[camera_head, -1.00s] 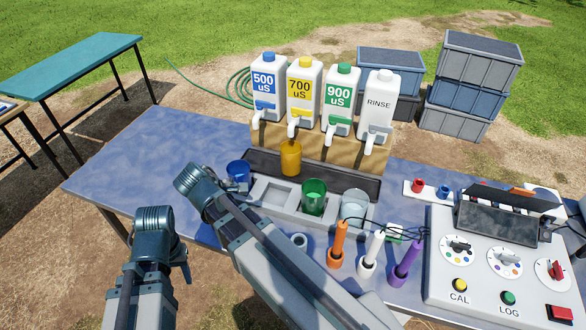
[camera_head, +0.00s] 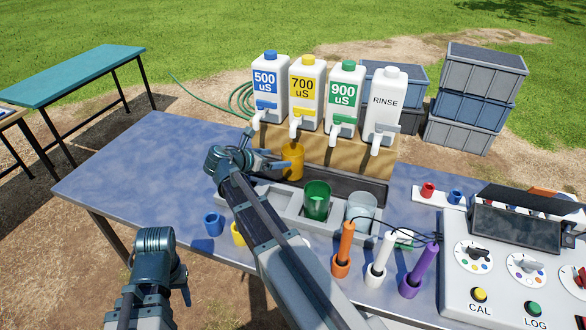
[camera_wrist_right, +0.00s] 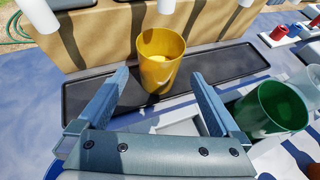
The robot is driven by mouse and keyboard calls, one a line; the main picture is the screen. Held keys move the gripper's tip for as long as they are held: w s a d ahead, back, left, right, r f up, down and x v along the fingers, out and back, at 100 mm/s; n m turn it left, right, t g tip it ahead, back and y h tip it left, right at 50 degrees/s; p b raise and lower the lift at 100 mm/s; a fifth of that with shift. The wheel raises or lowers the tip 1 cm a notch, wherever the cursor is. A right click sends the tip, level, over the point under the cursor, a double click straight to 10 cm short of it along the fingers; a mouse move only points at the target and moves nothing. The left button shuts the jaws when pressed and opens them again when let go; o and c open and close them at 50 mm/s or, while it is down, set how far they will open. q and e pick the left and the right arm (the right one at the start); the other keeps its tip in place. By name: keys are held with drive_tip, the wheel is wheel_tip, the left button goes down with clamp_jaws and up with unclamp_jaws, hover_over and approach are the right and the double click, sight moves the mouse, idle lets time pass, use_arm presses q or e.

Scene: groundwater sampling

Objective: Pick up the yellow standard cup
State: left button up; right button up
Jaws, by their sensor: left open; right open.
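The yellow standard cup (camera_head: 292,162) stands upright on the dark drip tray (camera_head: 345,182), below the spout of the 700 uS bottle (camera_head: 305,95). The right wrist view shows the cup (camera_wrist_right: 160,58) just ahead, with a small amount of yellow inside. My right gripper (camera_head: 270,163) is open beside the cup, on its left and near side; in the right wrist view its two fingers (camera_wrist_right: 157,78) spread toward the cup, which is beyond or between the tips. My left gripper (camera_head: 180,290) is low at the table's near left, away from the cup.
A green cup (camera_head: 317,202) and a clear cup (camera_head: 360,212) sit in the grey rack. Orange (camera_head: 344,245), white (camera_head: 380,258) and purple (camera_head: 419,268) probes stand nearer. A control panel (camera_head: 500,265) is at right. The table's left part is clear.

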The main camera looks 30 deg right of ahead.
sight(285, 157)
drive_tip(key=b+x, duration=0.1)
drive_tip(key=x, duration=0.3)
drive_tip(key=shift+w+d+f+b, duration=0.15)
drive_tip(key=shift+d+f+b, duration=0.05)
drive_tip(key=shift+d+b, duration=0.15)
drive_tip(key=b+x, duration=0.2)
drive_tip(key=x, duration=0.3)
drive_tip(key=shift+d, duration=0.15)
drive_tip(key=shift+r, duration=0.1)
drive_tip(key=shift+c, duration=0.3)
drive_tip(key=c, duration=1.1)
drive_tip(key=shift+o, duration=0.2)
drive_tip(key=shift+r, duration=0.1)
